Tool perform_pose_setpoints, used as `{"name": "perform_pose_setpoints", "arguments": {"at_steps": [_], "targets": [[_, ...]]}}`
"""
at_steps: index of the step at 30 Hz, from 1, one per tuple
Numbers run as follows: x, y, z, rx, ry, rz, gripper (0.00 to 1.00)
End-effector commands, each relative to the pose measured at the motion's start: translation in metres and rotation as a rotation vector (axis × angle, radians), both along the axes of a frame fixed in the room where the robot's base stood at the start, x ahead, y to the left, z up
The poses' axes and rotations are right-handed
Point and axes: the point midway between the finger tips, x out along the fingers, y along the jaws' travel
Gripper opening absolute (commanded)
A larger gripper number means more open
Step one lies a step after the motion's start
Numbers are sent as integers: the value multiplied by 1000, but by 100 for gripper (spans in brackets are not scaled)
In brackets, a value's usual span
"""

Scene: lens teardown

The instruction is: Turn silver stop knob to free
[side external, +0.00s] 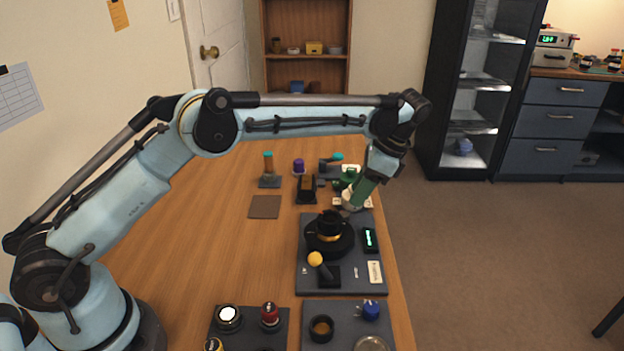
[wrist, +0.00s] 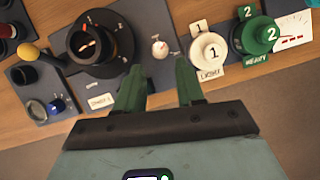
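The silver stop knob (wrist: 159,47) is a small, pale round dial with a reddish mark, on the dark panel beside the black lens body (wrist: 101,43) in the wrist view. My gripper (wrist: 158,78) is open and empty. Its two green fingers stand apart just below the knob in the picture and do not touch it. In the side external view my gripper (side external: 356,203) points down near the far end of the panel (side external: 313,283), beyond the lens body (side external: 329,234). I cannot make out the knob there. The dial's lettering is too small to read.
A white weight marked 1 (wrist: 209,50) and a green weight marked 2 (wrist: 262,35) stand right of the knob in the wrist view. A yellow ball lever (side external: 315,258) is at the panel's near side. Bare wooden table (side external: 195,240) lies left of the panel.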

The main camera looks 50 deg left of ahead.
Motion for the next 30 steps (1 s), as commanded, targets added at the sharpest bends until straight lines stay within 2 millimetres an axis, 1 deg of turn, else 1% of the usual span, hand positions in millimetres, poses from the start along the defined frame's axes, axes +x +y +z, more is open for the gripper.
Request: {"name": "perform_pose_setpoints", "arguments": {"at_steps": [1,6,12,18,26,30], "targets": [[-2,3,-7,0,0,1,38],[-7,11,-30,0,-1,2,38],[-12,18,-51,-1,-1,1,38],[-14,20,-60,-1,-1,1,38],[-14,21,-60,-1,-1,1,38],[-14,21,-60,0,0,1,16]]}}
